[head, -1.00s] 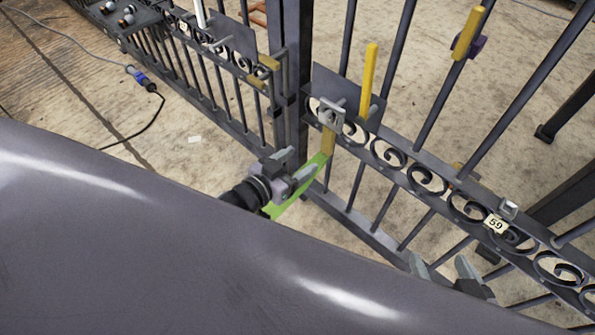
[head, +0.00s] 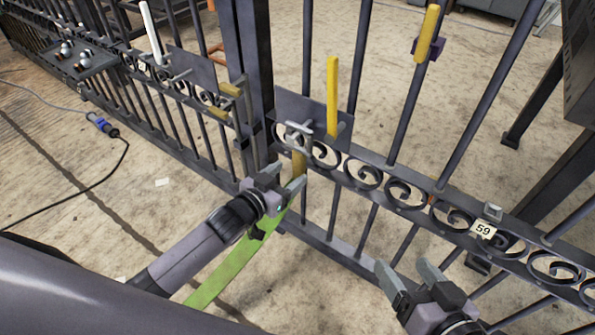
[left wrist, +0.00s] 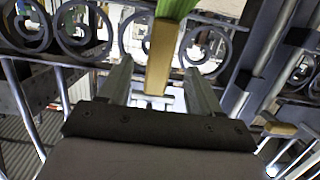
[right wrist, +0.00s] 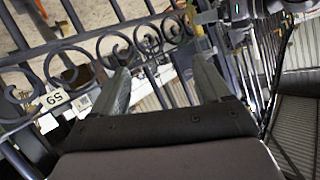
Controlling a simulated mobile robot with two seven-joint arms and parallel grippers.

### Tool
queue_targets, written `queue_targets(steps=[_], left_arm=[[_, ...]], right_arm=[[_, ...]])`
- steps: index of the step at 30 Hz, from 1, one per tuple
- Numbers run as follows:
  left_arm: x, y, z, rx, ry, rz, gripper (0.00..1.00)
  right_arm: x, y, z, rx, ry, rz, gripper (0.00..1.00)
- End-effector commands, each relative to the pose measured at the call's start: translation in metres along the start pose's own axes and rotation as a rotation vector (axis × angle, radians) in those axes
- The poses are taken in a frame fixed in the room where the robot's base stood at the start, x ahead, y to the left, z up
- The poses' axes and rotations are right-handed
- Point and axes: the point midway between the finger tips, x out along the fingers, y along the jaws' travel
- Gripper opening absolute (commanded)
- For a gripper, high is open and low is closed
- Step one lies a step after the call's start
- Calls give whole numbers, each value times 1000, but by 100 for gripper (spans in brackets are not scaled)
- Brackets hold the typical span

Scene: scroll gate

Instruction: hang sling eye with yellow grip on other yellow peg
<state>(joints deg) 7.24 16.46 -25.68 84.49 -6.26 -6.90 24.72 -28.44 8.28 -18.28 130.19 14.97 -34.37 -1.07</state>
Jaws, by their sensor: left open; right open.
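A green sling (head: 235,268) runs from my left gripper's area down to the lower left. A yellow grip (head: 300,162) hangs below a grey bracket on the gate, near the sling's upper end. In the left wrist view the grip (left wrist: 160,58) shows between the fingers, with green strap above it. My left gripper (head: 286,178) is open around or just short of the grip; contact is unclear. An upright yellow peg (head: 333,95) stands behind the bracket. Another yellow piece (head: 428,33) is on a gate bar at upper right. My right gripper (head: 403,268) is open and empty before the right gate.
The dark gate post (head: 248,75) stands left of the grip. Scrollwork rails carry a tag marked 59 (head: 483,229). The left gate has a white peg (head: 150,30) and tan pieces (head: 230,89). A cable with a blue connector (head: 101,123) lies on the floor.

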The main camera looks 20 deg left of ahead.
Motion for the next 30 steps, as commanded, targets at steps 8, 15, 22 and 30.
queue_targets(steps=[8, 15, 22, 30], left_arm=[[24, 0, 1, 0, 1, 0, 64], [40, 0, 1, -1, 1, 1, 64], [47, 0, 0, -1, 0, 0, 64], [48, 0, 0, 0, 0, 0, 64]], right_arm=[[7, -6, 3, 40, 15, -44, 77], [8, -6, 4, 33, 31, -48, 77], [8, -5, 5, 27, 37, -47, 77], [7, -6, 3, 25, 43, -48, 77]])
